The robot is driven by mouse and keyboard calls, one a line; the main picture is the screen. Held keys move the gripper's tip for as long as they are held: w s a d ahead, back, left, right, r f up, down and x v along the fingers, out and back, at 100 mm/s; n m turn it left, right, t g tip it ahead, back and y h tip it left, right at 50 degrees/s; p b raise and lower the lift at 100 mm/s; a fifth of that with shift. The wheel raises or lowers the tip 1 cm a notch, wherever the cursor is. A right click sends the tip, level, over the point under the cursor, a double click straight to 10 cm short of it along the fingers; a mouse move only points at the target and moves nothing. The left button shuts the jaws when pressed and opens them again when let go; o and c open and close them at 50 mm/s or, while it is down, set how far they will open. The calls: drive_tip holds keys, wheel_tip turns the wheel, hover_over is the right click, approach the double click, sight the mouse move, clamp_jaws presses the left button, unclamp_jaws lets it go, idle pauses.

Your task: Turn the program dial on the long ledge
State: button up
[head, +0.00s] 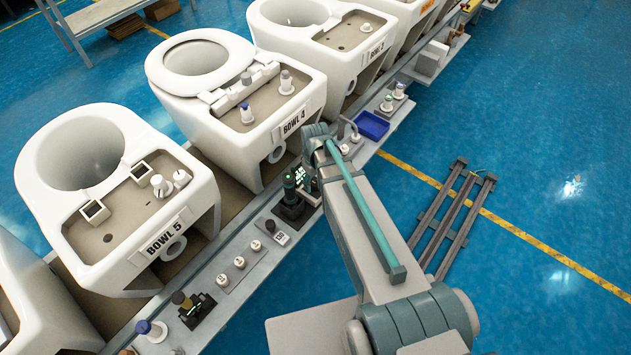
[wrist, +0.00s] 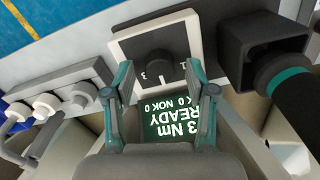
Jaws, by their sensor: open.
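The program dial (wrist: 158,66) is a black round knob on a dark plate with a pale frame and numbers, at the top middle of the wrist view. My gripper (wrist: 162,74) is open, with one teal-and-grey finger on each side of the dial. I cannot tell whether the fingers touch it. Below the dial, a dark green display (wrist: 172,122) shows upside-down text with "3 Nm" and "READY". In the head view, my arm's end is over the middle of the long ledge (head: 222,301) and mostly hides the dial.
A black holder with a teal-banded tool (wrist: 285,78) stands close on the right in the wrist view. A grey block with white knobs (wrist: 47,103) and cables is on the left. Toilet bowls (head: 187,85) line the ledge's far side. A blue tray (head: 372,126) sits farther along.

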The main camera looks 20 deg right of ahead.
sight(316, 183)
wheel_tip(316, 183, up, 12)
drive_tip(key=shift+f, duration=0.15)
idle(0.4)
idle(0.3)
drive_tip(key=s+f+m+g, duration=0.3)
drive_tip(key=s+f+g, duration=0.2)
drive_tip(key=s+f, duration=1.9)
drive_tip(key=s+f+m+g, duration=0.1)
drive_tip(key=s+f, duration=0.5)
drive_tip(key=s, duration=0.6)
drive_tip(key=shift+d+f+g, duration=0.2)
drive_tip(key=shift+g, duration=0.2)
